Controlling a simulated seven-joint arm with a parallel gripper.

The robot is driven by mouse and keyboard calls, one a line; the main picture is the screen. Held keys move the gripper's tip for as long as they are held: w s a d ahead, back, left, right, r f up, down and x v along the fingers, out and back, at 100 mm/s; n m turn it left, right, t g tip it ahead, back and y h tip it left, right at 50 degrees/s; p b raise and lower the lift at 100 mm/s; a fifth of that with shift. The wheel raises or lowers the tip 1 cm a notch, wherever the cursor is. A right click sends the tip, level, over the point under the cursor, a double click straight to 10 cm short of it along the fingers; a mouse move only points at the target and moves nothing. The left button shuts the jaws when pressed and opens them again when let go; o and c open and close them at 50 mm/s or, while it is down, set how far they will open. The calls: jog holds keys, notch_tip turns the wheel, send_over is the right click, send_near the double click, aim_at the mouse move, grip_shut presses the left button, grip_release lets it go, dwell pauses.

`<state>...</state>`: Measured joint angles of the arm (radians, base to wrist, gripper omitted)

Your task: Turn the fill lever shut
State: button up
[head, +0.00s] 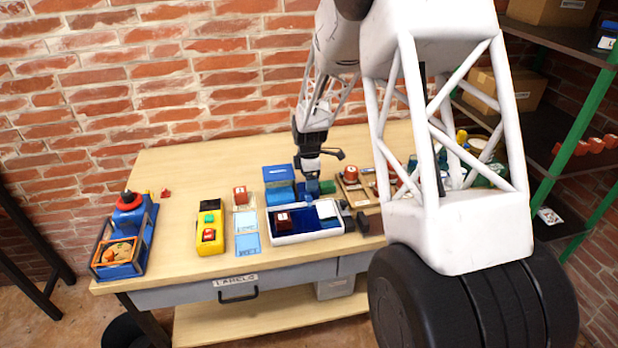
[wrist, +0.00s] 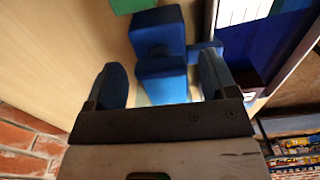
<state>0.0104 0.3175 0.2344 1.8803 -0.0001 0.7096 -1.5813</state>
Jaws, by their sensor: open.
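My gripper (wrist: 162,66) is open, with one blue finger pad on each side of a blue stepped part (wrist: 158,32) in the wrist view. This part looks like the fill lever, but its pivot and turn angle are not clear. I cannot tell whether the pads touch it. In the head view my gripper (head: 311,184) points down at the bench beside a blue box-shaped unit (head: 279,176). A green cylinder (head: 327,187) lies just right of it; a green end also shows in the wrist view (wrist: 131,4). The gripper hides much of the lever in the head view.
A white tray (head: 290,238) with blue compartments and a dark red block lies just in front of my gripper. A yellow button box (head: 210,227) and a blue caddy (head: 124,240) stand left. Wooden fixtures crowd the right. The bench (head: 180,165) is clear at back left.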

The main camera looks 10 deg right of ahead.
jog(key=shift+c, duration=0.4)
jog(key=c, duration=0.9)
jog(key=shift+o, duration=0.2)
